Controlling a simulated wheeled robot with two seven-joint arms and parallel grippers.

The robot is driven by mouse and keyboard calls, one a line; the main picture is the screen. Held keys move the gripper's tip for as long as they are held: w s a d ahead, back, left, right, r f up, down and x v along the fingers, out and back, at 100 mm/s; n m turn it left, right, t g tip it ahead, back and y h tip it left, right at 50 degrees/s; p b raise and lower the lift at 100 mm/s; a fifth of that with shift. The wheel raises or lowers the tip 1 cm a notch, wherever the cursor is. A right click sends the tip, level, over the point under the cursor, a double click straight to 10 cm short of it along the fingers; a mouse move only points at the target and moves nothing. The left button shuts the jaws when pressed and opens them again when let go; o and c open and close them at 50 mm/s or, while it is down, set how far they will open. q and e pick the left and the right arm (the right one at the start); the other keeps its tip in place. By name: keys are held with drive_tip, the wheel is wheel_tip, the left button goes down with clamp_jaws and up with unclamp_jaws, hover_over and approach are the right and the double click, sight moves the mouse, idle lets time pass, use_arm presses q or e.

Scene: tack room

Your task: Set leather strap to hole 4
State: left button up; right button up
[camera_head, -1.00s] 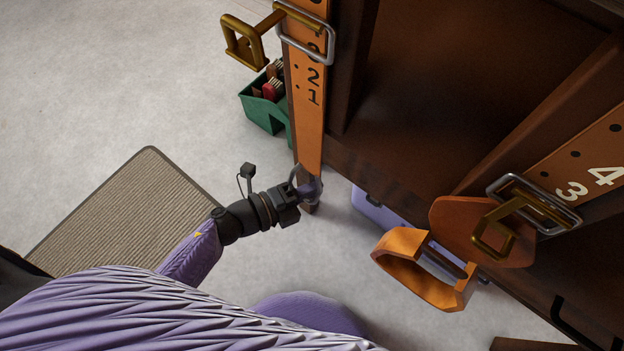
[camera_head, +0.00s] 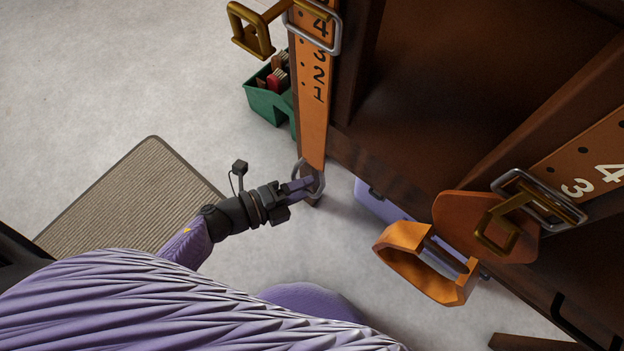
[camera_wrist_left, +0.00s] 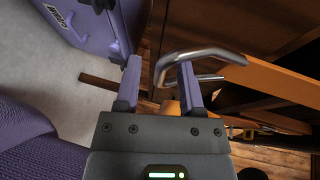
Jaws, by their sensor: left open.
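The orange leather strap (camera_head: 312,125) hangs down the cabinet post, with black numbers 1 to 4 and small holes. It passes through a silver buckle (camera_head: 339,34) near the top edge; 4 shows inside the frame, with 3, 2 and 1 below. A brass part (camera_head: 248,30) sticks out left of the buckle. A metal ring (camera_head: 320,186) is at the strap's lower end. My left gripper (camera_head: 308,184) is open at this ring. In the left wrist view the ring (camera_wrist_left: 205,54) crosses the right finger, and part lies between the fingers. My right gripper is out of view.
A second strap (camera_head: 580,160) with white numbers, a buckle (camera_head: 570,213) and an orange stirrup-like loop (camera_head: 400,262) stand at right. A green caddy (camera_head: 268,104) sits behind the post. A purple case (camera_head: 372,205) lies under the cabinet. Floor and a mat (camera_head: 125,205) are at left.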

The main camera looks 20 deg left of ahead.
use_arm(q)
drive_tip(key=p+v, duration=0.1)
drive_tip(key=v, duration=0.6)
drive_tip(key=shift+a+p, duration=0.15)
drive_tip(key=shift+p, duration=0.25)
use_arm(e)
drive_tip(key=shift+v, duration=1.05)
use_arm(q)
drive_tip(key=shift+s, duration=0.15)
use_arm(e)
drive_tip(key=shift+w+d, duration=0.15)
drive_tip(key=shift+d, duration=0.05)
